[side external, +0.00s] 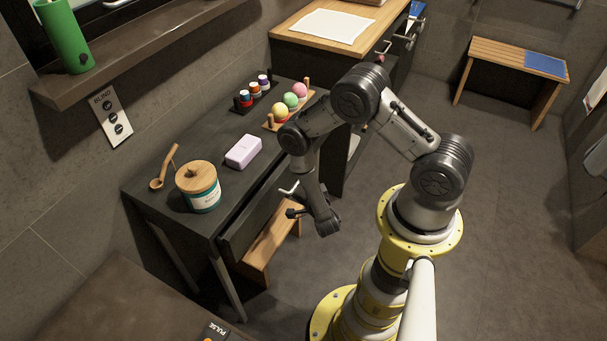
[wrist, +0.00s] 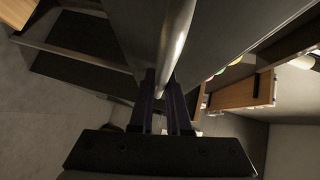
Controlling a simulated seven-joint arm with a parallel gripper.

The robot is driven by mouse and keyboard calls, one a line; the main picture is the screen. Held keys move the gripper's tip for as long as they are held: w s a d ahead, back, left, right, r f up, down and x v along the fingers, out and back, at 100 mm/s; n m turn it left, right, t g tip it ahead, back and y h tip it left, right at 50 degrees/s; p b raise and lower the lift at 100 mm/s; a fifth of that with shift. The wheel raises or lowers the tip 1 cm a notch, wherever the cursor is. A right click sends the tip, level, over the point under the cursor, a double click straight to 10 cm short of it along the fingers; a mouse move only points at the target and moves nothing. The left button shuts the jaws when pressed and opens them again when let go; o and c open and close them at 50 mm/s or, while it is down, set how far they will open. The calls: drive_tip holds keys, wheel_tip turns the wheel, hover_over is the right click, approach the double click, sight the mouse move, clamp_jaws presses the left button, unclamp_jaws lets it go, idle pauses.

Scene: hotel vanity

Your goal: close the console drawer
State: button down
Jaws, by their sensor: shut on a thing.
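The dark console (side external: 150,197) stands against the left wall in the side external view. Its drawer (side external: 236,238) is on the side facing my arm, and its front stands out from under the top, so it looks partly open. A pale metal bar handle (side external: 287,191) is on the drawer front. My gripper (side external: 294,211) is at this handle. In the wrist view the handle (wrist: 177,35) runs down between the two fingers of my gripper (wrist: 165,82), which are shut on it. The inside of the drawer is mostly hidden.
On the console top are a lidded jar (side external: 200,190), a wooden scoop (side external: 165,168), a lilac box (side external: 243,151), small bottles (side external: 255,88) and coloured balls (side external: 290,100). A wooden stool (side external: 268,240) stands under the drawer. The floor at right (side external: 510,220) is clear.

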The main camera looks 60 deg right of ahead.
drive_tip(key=shift+w, duration=2.15)
drive_tip(key=c, duration=1.2)
unclamp_jaws()
drive_tip(key=shift+r, duration=0.1)
drive_tip(key=shift+o, duration=0.2)
drive_tip(key=v, duration=1.4)
drive_tip(key=shift+s+d, duration=0.1)
drive_tip(key=shift+s, duration=0.05)
